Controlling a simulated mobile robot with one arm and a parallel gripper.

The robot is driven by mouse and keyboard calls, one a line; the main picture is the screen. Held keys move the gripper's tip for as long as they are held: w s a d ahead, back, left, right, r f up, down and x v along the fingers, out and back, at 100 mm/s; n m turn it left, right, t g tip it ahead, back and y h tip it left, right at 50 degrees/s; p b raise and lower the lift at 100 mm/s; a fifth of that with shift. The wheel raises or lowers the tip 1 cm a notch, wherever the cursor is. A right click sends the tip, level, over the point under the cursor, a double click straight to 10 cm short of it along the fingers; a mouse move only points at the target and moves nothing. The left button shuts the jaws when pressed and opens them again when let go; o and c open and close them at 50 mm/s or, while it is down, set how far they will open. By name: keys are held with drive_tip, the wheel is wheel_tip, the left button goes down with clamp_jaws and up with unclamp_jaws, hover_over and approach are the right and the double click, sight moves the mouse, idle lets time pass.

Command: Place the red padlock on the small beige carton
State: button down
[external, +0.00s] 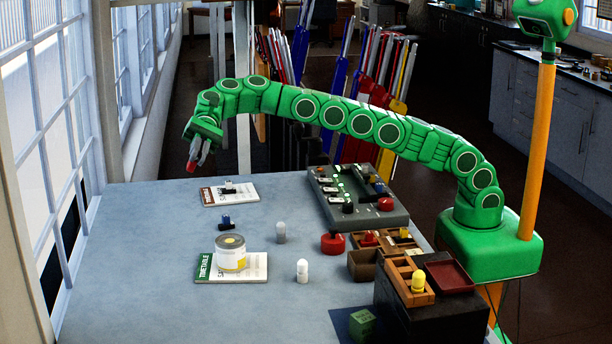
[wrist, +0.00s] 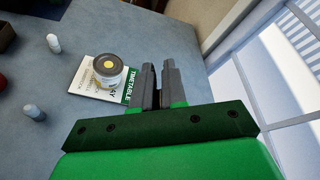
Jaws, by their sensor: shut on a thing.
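My gripper (external: 197,155) hangs in the air beyond the far left part of the table, pointing down. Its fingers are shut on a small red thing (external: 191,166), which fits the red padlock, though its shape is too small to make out. I cannot clearly pick out a small beige carton. A small brown box (external: 362,265) stands at the table's right side, beside a divided wooden tray (external: 388,243).
A tin (external: 231,254) stands on a timetable booklet (external: 258,268); another booklet (external: 230,191) lies farther back. White (external: 302,271) and grey (external: 280,233) pegs stand nearby. A grey switch panel (external: 357,200), red knob (external: 332,243) and black block (external: 430,303) occupy the right.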

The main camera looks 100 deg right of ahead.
drive_tip(key=s+a+r+g, duration=0.1)
drive_tip(key=s+a, duration=0.3)
drive_tip(key=s, duration=0.4)
drive_tip(key=s+a+r+g, duration=0.1)
drive_tip(key=s+a, duration=0.2)
drive_tip(key=s, duration=0.6)
drive_tip(key=s+a+r+g, duration=0.2)
drive_tip(key=s+a, duration=0.2)
drive_tip(key=s, duration=0.4)
drive_tip(key=s+a+f+g, duration=0.1)
drive_tip(key=s+f, duration=0.1)
drive_tip(key=s, duration=1)
drive_tip(key=s+a+f+g+h, duration=0.1)
drive_tip(key=s+a+f+g, duration=0.1)
drive_tip(key=s, duration=1)
drive_tip(key=s+a+f+g, duration=0.1)
drive_tip(key=s+f, duration=0.1)
drive_tip(key=s, duration=0.9)
drive_tip(key=shift+n, duration=0.4)
drive_tip(key=shift+w+a+f, duration=2.4)
drive_tip(key=shift+a, duration=0.1)
drive_tip(key=shift+w+a+f, duration=2.35)
drive_tip(key=shift+a, duration=0.15)
drive_tip(key=shift+f, duration=1.55)
drive_tip(key=shift+f, duration=0.1)
drive_tip(key=c, duration=1.2)
unclamp_jaws()
drive_tip(key=shift+o, duration=0.2)
